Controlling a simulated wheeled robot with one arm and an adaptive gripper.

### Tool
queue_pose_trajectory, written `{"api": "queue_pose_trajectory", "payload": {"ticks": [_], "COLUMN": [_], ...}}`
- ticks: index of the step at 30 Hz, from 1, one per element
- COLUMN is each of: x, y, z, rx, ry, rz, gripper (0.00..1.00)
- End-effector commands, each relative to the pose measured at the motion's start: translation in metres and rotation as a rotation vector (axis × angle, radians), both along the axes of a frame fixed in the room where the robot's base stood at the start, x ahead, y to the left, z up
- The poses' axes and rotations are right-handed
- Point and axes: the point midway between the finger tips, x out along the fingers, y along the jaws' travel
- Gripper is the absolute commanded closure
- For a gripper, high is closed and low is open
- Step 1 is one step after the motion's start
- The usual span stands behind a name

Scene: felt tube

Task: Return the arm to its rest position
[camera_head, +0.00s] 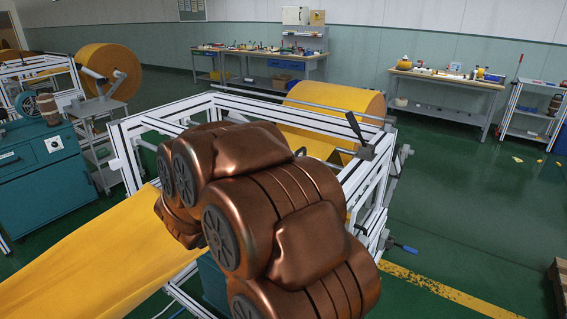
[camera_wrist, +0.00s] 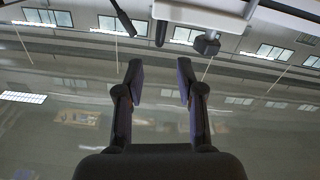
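My copper-coloured arm (camera_head: 270,220) is folded in the middle of the head view, in front of a white metal frame (camera_head: 130,165). My gripper is hidden behind the arm links in that view. In the wrist view my gripper (camera_wrist: 159,85) shows two dark fingers standing well apart, with nothing between them. Behind the fingers the wrist view shows a grey expanse with window-like shapes. Part of a white bar with a black knob (camera_wrist: 207,44) shows at the top, apart from the fingers.
Yellow felt (camera_head: 90,265) stretches to the lower left, and a yellow roll (camera_head: 335,98) sits behind the frame. A teal cabinet (camera_head: 40,185) stands left. Workbenches (camera_head: 445,80) line the back wall. A black lever (camera_head: 355,127) and blue-handled rod (camera_head: 405,249) stick out. Green floor is open at right.

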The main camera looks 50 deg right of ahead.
Motion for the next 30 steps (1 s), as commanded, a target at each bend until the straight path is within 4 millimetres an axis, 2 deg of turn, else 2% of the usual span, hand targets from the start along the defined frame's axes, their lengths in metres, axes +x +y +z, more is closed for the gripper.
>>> {"api": "queue_pose_trajectory", "payload": {"ticks": [21,23,26,30], "x": [0.004,0.012,0.038,0.087], "y": [0.002,0.006,0.018,0.054], "z": [-0.001,-0.002,-0.006,-0.014], "rx": [0.009,0.025,0.08,0.2], "ry": [-0.007,-0.019,-0.055,-0.109], "rz": [0.016,0.048,0.149,0.358], "gripper": [0.63,0.63,0.63,0.63]}}
